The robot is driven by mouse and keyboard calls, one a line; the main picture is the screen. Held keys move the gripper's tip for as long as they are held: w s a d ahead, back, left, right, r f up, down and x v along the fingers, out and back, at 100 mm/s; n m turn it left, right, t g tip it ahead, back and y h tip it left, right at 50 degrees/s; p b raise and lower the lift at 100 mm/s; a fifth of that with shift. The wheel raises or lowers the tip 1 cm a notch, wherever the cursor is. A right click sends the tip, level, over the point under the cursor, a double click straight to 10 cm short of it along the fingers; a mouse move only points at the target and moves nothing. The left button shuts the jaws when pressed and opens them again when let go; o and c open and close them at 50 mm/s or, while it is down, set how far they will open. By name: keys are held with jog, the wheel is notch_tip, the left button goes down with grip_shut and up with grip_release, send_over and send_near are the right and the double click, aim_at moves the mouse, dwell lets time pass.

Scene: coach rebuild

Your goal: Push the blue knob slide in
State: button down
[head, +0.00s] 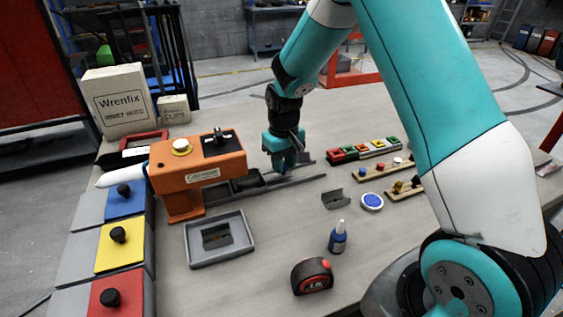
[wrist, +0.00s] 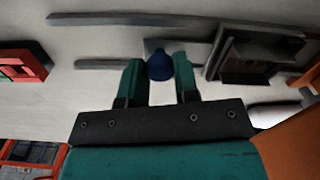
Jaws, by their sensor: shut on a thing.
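The blue knob (wrist: 159,66) is between the two teal fingers of my gripper (wrist: 158,74) in the wrist view. My gripper is shut on it. The slide's grey end (wrist: 153,45) shows just beyond the knob, between two grey rails (wrist: 100,64). In the head view my gripper (head: 287,162) points down over the rails, right of the orange press (head: 200,172), and hides the knob. A dark grey channel (head: 248,185) lies between the press and my gripper. It also shows in the wrist view (wrist: 258,50), right of the knob with a gap between.
A grey tray (head: 219,259), blue bottle (head: 338,240), tape measure (head: 312,277), blue round tin (head: 372,201) and grey bracket (head: 335,199) stand in front. Colour blocks (head: 363,150) lie right of my gripper.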

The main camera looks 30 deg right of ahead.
jog(key=c, duration=0.8)
grip_release()
jog(key=shift+c, duration=0.2)
jog(key=shift+r, duration=0.15)
notch_tip(320, 180, up, 17)
jog(key=b, duration=0.1)
jog(key=shift+b, duration=0.35)
jog(key=shift+r, duration=0.1)
